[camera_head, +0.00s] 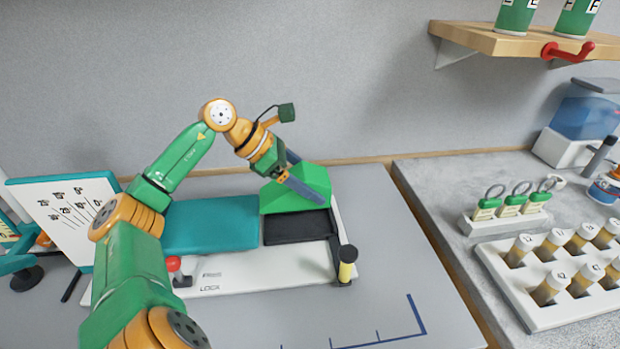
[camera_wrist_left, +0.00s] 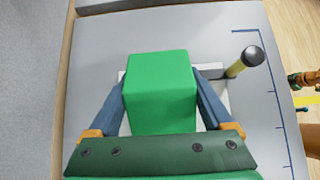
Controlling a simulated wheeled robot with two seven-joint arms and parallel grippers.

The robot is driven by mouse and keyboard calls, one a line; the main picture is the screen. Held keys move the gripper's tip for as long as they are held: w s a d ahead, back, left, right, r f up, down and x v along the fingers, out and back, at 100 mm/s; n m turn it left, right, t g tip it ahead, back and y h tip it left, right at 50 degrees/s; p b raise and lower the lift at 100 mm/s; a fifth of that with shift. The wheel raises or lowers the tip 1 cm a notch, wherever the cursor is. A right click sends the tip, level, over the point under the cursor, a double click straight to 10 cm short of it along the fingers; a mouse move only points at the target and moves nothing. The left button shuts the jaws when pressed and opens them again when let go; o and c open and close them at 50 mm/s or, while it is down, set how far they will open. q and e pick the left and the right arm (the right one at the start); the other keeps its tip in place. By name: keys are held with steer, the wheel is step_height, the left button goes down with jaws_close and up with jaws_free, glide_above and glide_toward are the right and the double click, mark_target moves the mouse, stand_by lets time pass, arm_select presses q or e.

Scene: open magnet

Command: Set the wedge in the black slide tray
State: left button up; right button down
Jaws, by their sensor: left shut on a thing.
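The green wedge (camera_head: 296,190) is held by my left gripper (camera_head: 307,180), with one blue finger on each side of it. It is at the far edge of the black slide tray (camera_head: 298,228), whose near part shows bare. I cannot tell whether the wedge touches the tray. In the left wrist view the wedge (camera_wrist_left: 161,90) fills the space between the two fingers (camera_wrist_left: 163,92) and hides the tray. My right gripper is not in view.
A teal pad (camera_head: 210,224) lies left of the tray on a white base (camera_head: 255,272) with a red knob (camera_head: 174,264). A yellow post with a black top (camera_head: 347,262) stands at the tray's near right. A white vial rack (camera_head: 530,290) is on the right counter.

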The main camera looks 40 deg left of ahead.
arm_select(q)
step_height(320, 180, down, 6)
steer(key=b, duration=0.4)
steer(key=shift+f, duration=0.15)
steer(key=shift+a+f+b, duration=0.1)
steer(key=shift+f+b, duration=0.5)
steer(key=shift+b, duration=0.05)
steer(key=shift+f, duration=0.1)
steer(key=shift+b, duration=0.35)
steer(key=o, duration=1.1)
